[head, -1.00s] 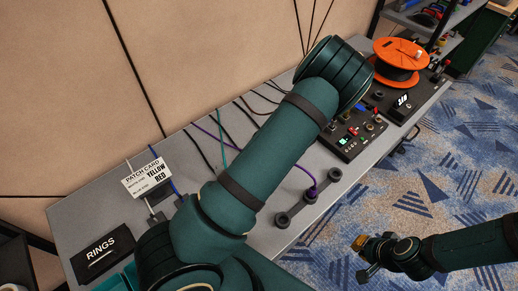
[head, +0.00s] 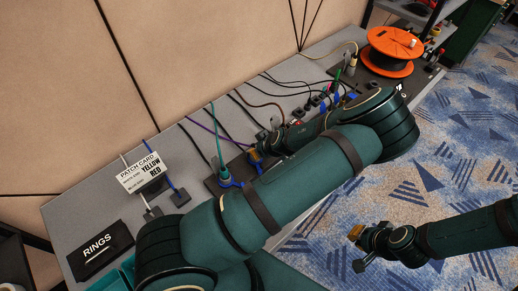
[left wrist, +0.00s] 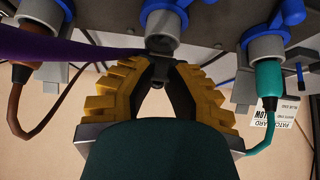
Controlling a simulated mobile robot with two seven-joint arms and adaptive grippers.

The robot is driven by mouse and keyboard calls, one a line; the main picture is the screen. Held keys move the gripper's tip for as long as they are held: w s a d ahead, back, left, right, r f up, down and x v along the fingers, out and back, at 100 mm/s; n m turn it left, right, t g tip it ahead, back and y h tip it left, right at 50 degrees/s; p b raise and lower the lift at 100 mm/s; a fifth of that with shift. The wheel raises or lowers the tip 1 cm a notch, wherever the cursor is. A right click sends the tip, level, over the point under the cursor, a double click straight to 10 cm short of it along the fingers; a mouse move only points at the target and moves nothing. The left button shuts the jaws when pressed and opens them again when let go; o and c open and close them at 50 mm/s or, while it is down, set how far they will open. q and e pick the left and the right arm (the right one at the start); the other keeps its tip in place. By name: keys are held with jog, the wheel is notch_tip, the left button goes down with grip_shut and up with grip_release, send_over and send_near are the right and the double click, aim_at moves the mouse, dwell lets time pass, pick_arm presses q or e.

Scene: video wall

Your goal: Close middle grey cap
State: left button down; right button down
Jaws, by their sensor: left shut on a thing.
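My left gripper (left wrist: 160,75) has its yellow fingers closed at the tips around a small dark grey piece (left wrist: 160,66), just below the middle grey connector (left wrist: 162,24) in the left wrist view. I cannot tell whether that piece is the cap or part of the connector. A purple cable (left wrist: 70,48) runs in from the left to the fingertips. In the head view the left gripper (head: 256,156) is over the table, right of a teal plug (head: 222,166) with a blue part below it. My right gripper (head: 357,233) hangs over the carpet; its jaw opening is unclear.
In the left wrist view, grey connectors with blue parts flank the middle one: brown cable (left wrist: 25,70) left, teal plug (left wrist: 268,82) right. An orange spool (head: 390,52), a patch card (head: 143,172) and a RINGS sign (head: 98,248) stand on the table. My left arm hides much of its front.

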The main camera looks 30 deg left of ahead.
pick_arm(q)
jog(key=c, duration=0.8)
grip_release()
jog(key=shift+f, duration=0.1)
jog(key=shift+d, duration=0.1)
jog(key=v, duration=1.2)
